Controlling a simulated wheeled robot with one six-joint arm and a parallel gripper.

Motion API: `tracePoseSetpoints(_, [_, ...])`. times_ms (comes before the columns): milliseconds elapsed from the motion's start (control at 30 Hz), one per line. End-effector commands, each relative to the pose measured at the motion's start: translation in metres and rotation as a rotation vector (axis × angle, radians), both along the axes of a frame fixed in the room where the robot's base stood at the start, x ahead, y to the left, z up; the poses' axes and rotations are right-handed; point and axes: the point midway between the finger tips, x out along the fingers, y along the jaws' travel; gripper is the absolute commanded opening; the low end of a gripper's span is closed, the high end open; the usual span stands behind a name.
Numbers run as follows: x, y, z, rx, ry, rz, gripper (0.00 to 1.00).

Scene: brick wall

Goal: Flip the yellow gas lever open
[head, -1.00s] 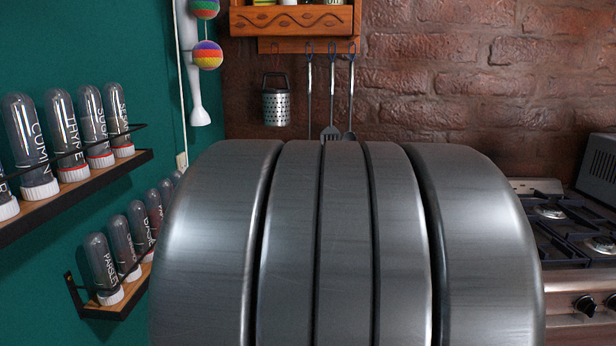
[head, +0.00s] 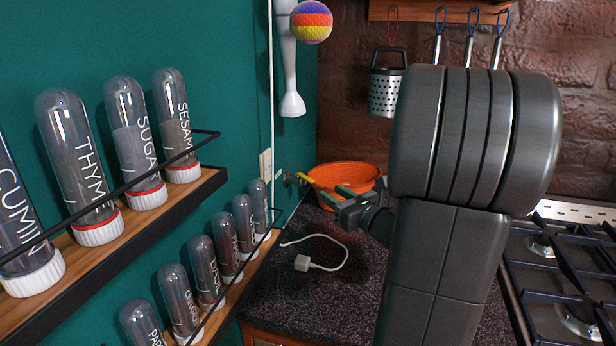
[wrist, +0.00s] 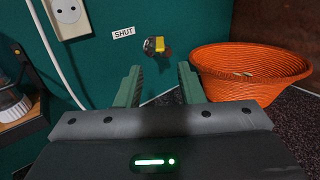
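The yellow gas lever (wrist: 162,47) shows in the wrist view on a metal fitting on the green wall, seen nearly end-on. In the head view the lever (head: 305,179) sticks out from the wall beside the orange basket. A white label reading "SHUT" (wrist: 124,33) is on the wall to its left. My gripper (wrist: 158,82) is open and empty, its two green fingers spread wide. The lever appears beyond the gap between the fingertips, with no contact visible. In the head view my gripper (head: 330,195) is just right of the lever.
An orange basket (wrist: 250,75) stands close right of the fingers. A wall socket (wrist: 67,15) and white cable are to the left. Spice racks (head: 220,270) line the left wall. A white plug (head: 302,263) lies on the dark counter; a gas hob (head: 570,270) is at the right.

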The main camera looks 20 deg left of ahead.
Motion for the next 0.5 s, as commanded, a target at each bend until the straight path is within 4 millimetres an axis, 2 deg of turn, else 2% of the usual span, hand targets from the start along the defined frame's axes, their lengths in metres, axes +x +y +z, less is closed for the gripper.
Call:
tracePoseSetpoints(300, [0.036,0.058,0.000,-0.001,0.001,0.005,0.35])
tracePoseSetpoints(500, [0.054,0.083,0.000,-0.002,0.001,0.003,0.35])
